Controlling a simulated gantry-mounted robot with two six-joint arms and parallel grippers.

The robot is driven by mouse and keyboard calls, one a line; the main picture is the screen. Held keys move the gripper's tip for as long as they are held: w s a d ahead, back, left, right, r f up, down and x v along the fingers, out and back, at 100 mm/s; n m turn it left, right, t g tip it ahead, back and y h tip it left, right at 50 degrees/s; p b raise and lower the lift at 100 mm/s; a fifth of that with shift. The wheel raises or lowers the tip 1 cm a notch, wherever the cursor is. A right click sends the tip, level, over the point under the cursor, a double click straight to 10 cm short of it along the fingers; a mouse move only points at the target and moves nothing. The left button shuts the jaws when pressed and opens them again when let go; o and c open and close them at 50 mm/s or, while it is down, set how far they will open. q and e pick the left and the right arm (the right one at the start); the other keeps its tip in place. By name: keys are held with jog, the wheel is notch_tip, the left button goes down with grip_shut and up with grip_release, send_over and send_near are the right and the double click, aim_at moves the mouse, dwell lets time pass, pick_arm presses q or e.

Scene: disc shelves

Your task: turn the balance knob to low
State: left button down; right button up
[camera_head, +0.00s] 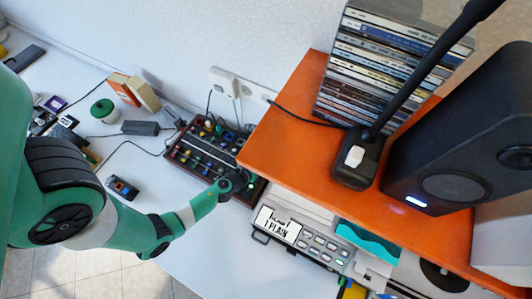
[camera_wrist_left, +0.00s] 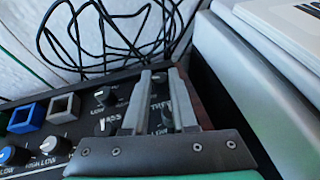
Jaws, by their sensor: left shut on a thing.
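The dark control panel (camera_head: 190,150) with rows of knobs and switches lies on the white desk. My left gripper (camera_head: 238,180) reaches over the panel's right end, beside the orange shelf. In the left wrist view its two grey fingers (camera_wrist_left: 155,105) point down at the panel's right edge, around a small dark knob that is mostly hidden between them. Partly covered lettering shows there, and I cannot read whether it names the balance knob. A black knob (camera_wrist_left: 104,95) and blue-capped knobs (camera_wrist_left: 14,155) stand to the left. My right gripper is not in view.
An orange shelf (camera_head: 290,120) with CD cases (camera_head: 375,65) and a black speaker (camera_head: 460,140) stands close right of the gripper. A grey device with a label (camera_head: 278,224) sits below it. Black cables (camera_wrist_left: 110,35) lie behind the panel.

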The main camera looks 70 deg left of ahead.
pick_arm(q)
jog(key=shift+w+d+n+g+y, duration=0.2)
jog(key=shift+n+g+y, duration=0.3)
jog(key=shift+n+y, duration=0.3)
jog(key=shift+s+n+g+y, duration=0.1)
jog(key=shift+n+g+y, duration=0.5)
jog(key=shift+n, duration=0.1)
jog(key=c, duration=1)
grip_release()
